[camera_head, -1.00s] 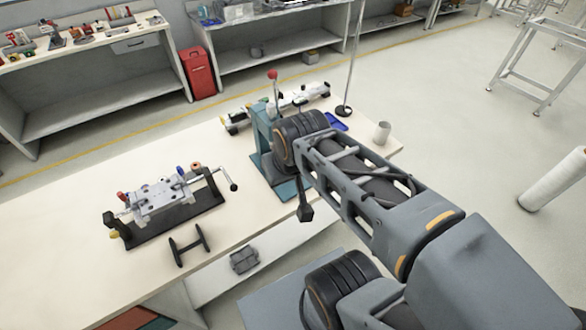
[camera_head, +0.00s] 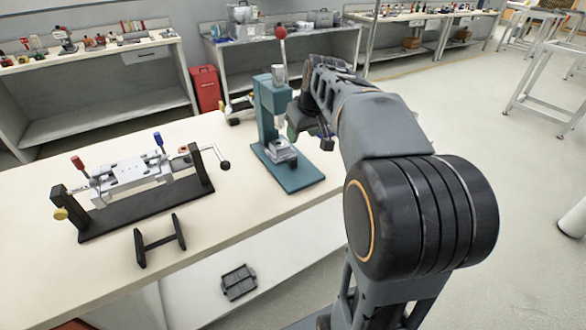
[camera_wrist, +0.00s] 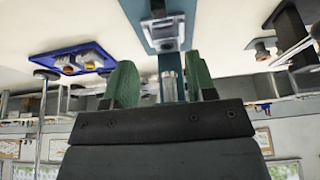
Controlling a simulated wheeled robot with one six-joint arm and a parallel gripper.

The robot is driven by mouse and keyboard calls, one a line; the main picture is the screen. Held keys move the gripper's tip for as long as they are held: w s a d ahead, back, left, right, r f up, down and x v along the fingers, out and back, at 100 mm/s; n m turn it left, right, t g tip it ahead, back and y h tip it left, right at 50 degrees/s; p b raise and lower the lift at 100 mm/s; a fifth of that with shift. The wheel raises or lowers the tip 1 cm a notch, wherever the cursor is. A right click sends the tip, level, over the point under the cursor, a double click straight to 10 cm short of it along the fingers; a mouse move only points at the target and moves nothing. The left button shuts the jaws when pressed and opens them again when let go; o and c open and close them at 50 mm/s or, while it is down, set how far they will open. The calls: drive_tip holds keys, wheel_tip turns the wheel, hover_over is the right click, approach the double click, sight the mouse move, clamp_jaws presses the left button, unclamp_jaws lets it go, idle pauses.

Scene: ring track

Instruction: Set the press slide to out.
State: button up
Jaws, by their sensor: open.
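The teal press (camera_head: 268,112) stands upright on the table, with a red-knobbed lever (camera_head: 281,45) at its top. Its grey slide (camera_head: 283,153) sits low over the teal base; whether it is in or out I cannot tell. In the wrist view, which looks upside down, the grey slide (camera_wrist: 165,32) and teal base (camera_wrist: 148,8) show beyond my fingers. My gripper (camera_wrist: 161,72) is open, its green fingers apart with nothing held. In the head view my gripper (camera_head: 303,122) is just right of the press column, partly hidden by my arm.
A grey clamp fixture (camera_head: 130,180) on a black stand lies left of the press. A black bracket (camera_head: 160,240) is in front of it. A blue tray (camera_wrist: 72,60) with parts shows in the wrist view. The table between fixture and press is clear.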

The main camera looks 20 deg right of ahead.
sight(293, 157)
drive_tip(key=b+x, duration=0.2)
drive_tip(key=x, duration=1.1)
drive_tip(key=shift+f, duration=0.25)
clamp_jaws()
